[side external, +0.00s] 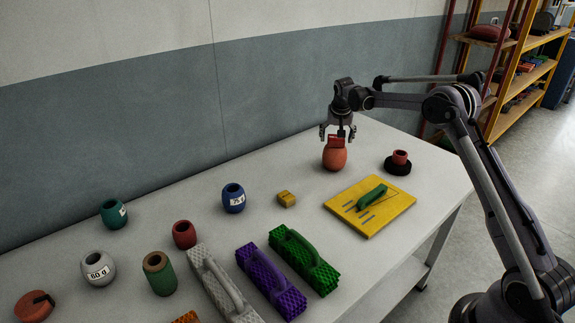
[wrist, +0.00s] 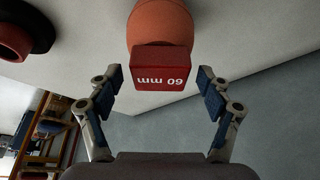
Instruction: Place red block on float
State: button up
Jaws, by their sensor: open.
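The red block (wrist: 159,68), marked "60 mm", sits on top of an orange-red float (wrist: 160,22) in the wrist view. In the side external view the red block (side external: 336,141) rests on the rounded float (side external: 334,158), which stands on the table. My gripper (wrist: 161,88) is open, with its two fingers spread on either side of the block and apart from it. In the side external view my gripper (side external: 337,133) is just above the block. The contact between block and float is partly hidden by the block in the wrist view.
A yellow board (side external: 394,203) with a green tool lies in front of the float. A small red float in a black ring (side external: 397,166) is to the right. A yellow block (side external: 286,199) and a blue float (side external: 233,198) stand left. Several mesh blocks line the front.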

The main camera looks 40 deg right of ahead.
jog(key=s+a+r+n+t, duration=0.1)
jog(key=s+a+r, duration=0.35)
jog(key=r, duration=0.35)
jog(key=s+a+r+n, duration=0.1)
jog(key=s+a+r, duration=0.3)
jog(key=a+r, duration=0.3)
jog(key=s+a+r+n+t+y, duration=0.1)
jog(key=s+a+r+n, duration=0.15)
jog(key=s+a, duration=0.55)
jog(key=s+a+f+n+t+y, duration=0.1)
jog(key=s+a+f, duration=0.3)
jog(key=s, duration=0.5)
jog(key=s+a+f+n+t+y, duration=0.1)
jog(key=s+a+f+n, duration=0.2)
jog(key=s, duration=0.6)
jog(key=shift+s+a+f, duration=0.35)
jog(key=shift+a+f, duration=0.1)
jog(key=shift+a, duration=0.15)
